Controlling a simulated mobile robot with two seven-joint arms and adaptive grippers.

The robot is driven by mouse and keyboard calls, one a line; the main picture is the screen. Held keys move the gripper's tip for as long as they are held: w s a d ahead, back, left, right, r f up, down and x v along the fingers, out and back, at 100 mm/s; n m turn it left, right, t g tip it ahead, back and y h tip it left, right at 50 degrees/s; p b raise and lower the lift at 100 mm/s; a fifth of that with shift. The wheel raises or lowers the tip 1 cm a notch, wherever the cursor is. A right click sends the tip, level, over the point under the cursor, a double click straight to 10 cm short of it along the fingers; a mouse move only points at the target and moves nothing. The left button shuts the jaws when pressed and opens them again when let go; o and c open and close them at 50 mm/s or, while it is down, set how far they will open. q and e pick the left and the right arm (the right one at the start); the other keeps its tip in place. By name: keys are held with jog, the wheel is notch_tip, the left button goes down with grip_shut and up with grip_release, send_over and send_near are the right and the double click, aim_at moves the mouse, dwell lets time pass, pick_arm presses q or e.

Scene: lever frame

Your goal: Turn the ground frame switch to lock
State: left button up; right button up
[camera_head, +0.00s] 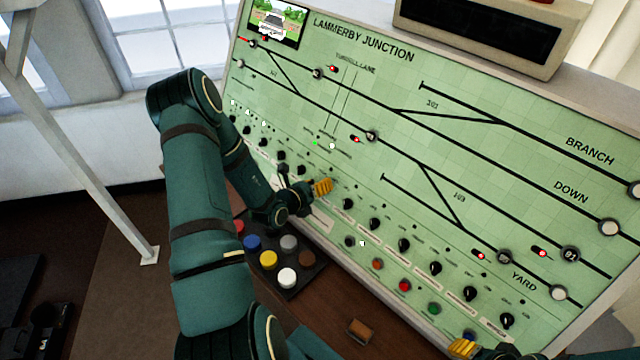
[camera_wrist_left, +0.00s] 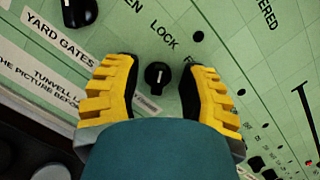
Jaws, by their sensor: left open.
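My left gripper (camera_head: 320,188) is over the lower part of the green panel (camera_head: 345,85). In the left wrist view its yellow fingers (camera_wrist_left: 158,95) are apart, one on each side of a small black rotary knob (camera_wrist_left: 158,76). I see no clear contact. The knob's white mark points toward the top of that view, and the word LOCK is printed above it. The knob's name label is mostly covered by the gripper, so I cannot read it. In the head view the gripper hides this knob. My right gripper (camera_head: 462,348) shows only partly at the bottom edge.
Another black knob (camera_wrist_left: 78,12) is near the YARD GATES label (camera_wrist_left: 58,40). More black knobs, such as this one (camera_head: 404,245), run along the panel. Below stands a dark box with coloured buttons (camera_head: 269,259). A brown block (camera_head: 360,331) lies on the desk.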

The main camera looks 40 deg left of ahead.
pick_arm(q)
jog(key=v, duration=1.1)
dwell(0.3)
